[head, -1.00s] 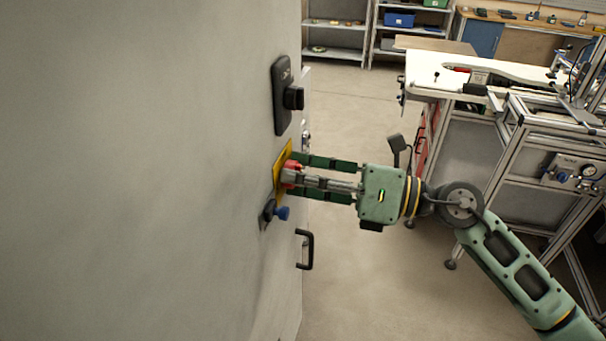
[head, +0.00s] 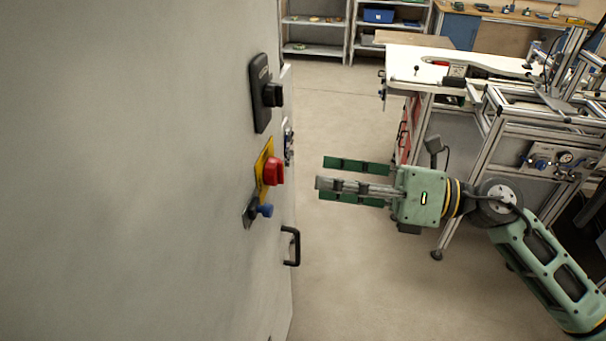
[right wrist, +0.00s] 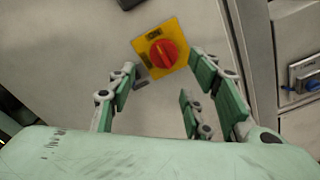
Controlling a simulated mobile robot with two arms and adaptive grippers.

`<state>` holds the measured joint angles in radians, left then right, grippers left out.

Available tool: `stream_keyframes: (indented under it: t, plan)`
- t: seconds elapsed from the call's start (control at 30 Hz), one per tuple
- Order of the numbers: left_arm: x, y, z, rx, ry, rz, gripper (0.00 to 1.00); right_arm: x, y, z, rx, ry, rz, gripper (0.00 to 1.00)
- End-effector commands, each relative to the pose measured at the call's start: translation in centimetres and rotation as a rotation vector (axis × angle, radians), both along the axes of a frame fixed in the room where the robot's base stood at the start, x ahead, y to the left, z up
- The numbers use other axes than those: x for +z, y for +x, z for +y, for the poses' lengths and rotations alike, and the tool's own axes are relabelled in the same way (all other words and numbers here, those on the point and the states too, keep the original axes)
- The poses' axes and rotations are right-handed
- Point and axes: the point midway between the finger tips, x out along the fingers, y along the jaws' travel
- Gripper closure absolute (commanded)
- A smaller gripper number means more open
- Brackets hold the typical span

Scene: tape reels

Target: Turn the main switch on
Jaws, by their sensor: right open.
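The main switch is a red knob (head: 274,171) on a yellow plate (head: 264,168), mounted on the side of a grey cabinet (head: 140,170). In the right wrist view the red knob (right wrist: 163,54) sits on its yellow plate (right wrist: 178,32), beyond the fingers. My right gripper (head: 322,180) is open and empty in the head view, to the right of the knob and clear of it. Its spread fingers also show in the right wrist view (right wrist: 172,92). My left gripper is not in view.
A black handle device (head: 261,92) is above the switch. A blue knob (head: 264,210) and a black door handle (head: 292,246) are below it. A workbench with a metal frame (head: 500,120) stands at the right. Floor between is free.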

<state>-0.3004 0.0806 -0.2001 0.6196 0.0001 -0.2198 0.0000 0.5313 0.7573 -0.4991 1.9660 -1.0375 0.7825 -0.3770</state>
Motion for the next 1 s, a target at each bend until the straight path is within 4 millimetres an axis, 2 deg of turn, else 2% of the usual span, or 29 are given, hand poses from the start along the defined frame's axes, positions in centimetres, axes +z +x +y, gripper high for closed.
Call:
stream_keyframes:
  t: [0.1, 0.27, 0.77, 0.87, 0.97, 1.0]
  plan:
    - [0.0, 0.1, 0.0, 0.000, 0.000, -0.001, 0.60, -0.1, -0.4, -1.9, -0.001, -0.002, 0.002, 0.54]
    - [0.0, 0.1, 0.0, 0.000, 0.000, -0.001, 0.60, 0.0, -0.7, -3.2, 0.001, -0.001, 0.000, 0.54]
    - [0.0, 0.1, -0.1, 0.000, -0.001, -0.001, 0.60, 0.0, -0.6, -3.5, -0.001, 0.004, 0.003, 0.54]
    - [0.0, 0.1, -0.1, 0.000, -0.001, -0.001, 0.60, -0.7, 0.8, -4.0, -0.039, 0.056, 0.068, 0.54]
    - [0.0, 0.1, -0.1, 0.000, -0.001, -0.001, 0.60, -2.8, 4.5, -5.6, -0.141, 0.185, 0.230, 0.54]
    - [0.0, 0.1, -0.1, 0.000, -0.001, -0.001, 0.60, -4.2, 6.3, -6.6, -0.198, 0.253, 0.316, 0.54]
